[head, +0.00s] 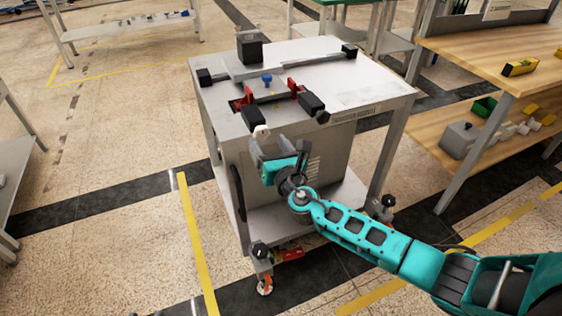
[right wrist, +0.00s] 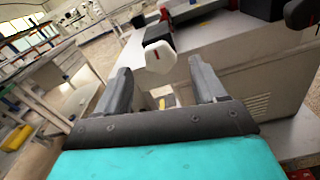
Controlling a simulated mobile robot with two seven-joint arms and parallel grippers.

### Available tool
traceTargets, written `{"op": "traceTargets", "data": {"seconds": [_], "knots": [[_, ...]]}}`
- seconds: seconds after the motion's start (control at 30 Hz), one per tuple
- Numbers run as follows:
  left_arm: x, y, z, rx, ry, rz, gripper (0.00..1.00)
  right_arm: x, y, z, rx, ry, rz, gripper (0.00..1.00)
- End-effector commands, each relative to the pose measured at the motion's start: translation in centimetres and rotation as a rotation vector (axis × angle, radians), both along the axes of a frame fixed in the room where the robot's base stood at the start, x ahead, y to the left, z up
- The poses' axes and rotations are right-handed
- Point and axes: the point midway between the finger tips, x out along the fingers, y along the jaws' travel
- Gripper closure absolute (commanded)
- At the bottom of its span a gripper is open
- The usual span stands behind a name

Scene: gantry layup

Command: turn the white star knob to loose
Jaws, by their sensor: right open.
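The white star knob (head: 261,131) sits at the front edge of the metal cart's top, below a black block. In the right wrist view the white knob (right wrist: 160,57) shows larger, with a small red mark on its face. My right gripper (head: 268,143) is open and empty. Its two grey fingers (right wrist: 162,75) point toward the knob, which appears between and just beyond their tips. I cannot tell whether a finger touches it. My left gripper is not in view.
The metal cart (head: 375,95) carries black blocks, red clamps (head: 292,87), a blue knob (head: 267,79) and a cross bar. A wooden bench (head: 470,55) with bins stands at the right. The floor left of the cart is clear.

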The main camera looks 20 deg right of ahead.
Motion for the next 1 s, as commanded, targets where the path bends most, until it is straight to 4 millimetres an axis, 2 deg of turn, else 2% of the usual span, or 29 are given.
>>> {"op": "traceTargets", "data": {"seconds": [0.03, 0.2, 0.4, 0.6, 1.0], "knots": [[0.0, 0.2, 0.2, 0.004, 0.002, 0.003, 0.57, -1.3, -0.1, 0.0, -0.001, 0.003, 0.001, 0.30], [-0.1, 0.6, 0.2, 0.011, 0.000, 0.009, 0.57, -5.0, -0.2, 0.0, -0.001, 0.003, 0.001, 0.30], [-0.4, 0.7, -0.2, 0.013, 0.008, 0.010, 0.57, -8.1, -0.3, 0.0, -0.002, 0.002, 0.000, 0.30], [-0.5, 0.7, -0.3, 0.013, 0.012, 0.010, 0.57, -9.3, -0.4, 0.0, -0.002, 0.000, -0.001, 0.30], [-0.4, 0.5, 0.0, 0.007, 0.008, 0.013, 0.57, -9.4, -0.3, 0.0, -0.002, 0.000, 0.000, 0.30]]}}
